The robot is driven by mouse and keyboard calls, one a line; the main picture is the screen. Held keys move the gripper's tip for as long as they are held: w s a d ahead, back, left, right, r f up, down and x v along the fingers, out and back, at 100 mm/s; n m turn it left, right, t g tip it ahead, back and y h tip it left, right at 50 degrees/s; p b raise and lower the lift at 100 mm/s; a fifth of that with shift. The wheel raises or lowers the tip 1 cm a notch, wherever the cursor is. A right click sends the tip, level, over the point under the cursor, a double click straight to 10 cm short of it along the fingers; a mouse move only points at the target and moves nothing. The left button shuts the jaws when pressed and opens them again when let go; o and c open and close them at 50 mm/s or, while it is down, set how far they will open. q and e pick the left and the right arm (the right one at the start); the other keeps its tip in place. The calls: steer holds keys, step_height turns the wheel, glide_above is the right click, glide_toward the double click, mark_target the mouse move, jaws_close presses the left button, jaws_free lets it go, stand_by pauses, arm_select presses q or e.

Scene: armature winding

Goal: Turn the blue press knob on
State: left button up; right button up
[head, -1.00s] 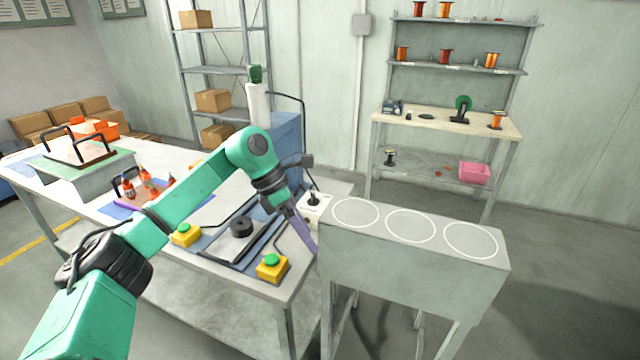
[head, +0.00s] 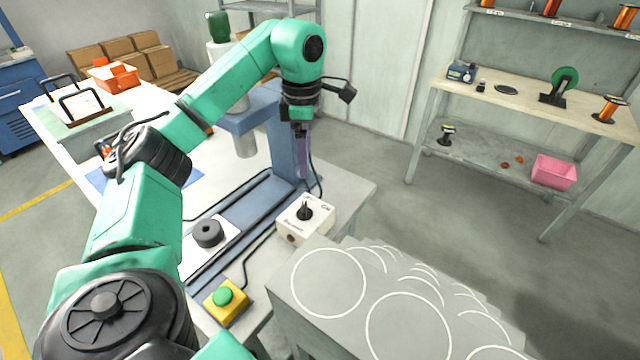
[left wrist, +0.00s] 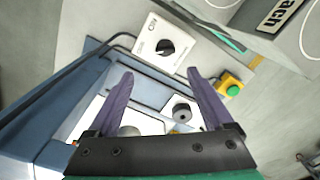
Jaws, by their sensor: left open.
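The switch box (head: 296,229) is white with an On label and sits at the right end of the work table beside the blue press (head: 268,125). Its black knob (head: 306,212) stands up from the top face. In the left wrist view the knob (left wrist: 166,47) lies just beyond and between the fingertips, with the labels on the box (left wrist: 157,31) readable. My left gripper (head: 303,172) points down, behind and above the knob in the head view. Its purple fingers are wide apart and empty in the left wrist view (left wrist: 160,76). My right gripper is not seen.
A yellow box with a green button (head: 225,298) and a black round part (head: 208,233) are near the press base. A grey stand with white circles (head: 330,283) is close in front of the switch box. A shelf bench (head: 468,88) stands at the back right.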

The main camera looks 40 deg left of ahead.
arm_select(q)
steer(key=b, duration=0.3)
glide_toward(304, 206)
steer(key=shift+s+f, duration=0.5)
steer(key=shift+s, duration=0.1)
steer(key=f, duration=0.4)
steer(key=w+f, duration=0.1)
steer(key=f, duration=0.2)
steer(key=shift+p, duration=0.35)
steer(key=shift+s+f, duration=0.15)
steer(key=shift+f, duration=0.25)
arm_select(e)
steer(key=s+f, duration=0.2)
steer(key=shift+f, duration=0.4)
arm_select(q)
jaws_close()
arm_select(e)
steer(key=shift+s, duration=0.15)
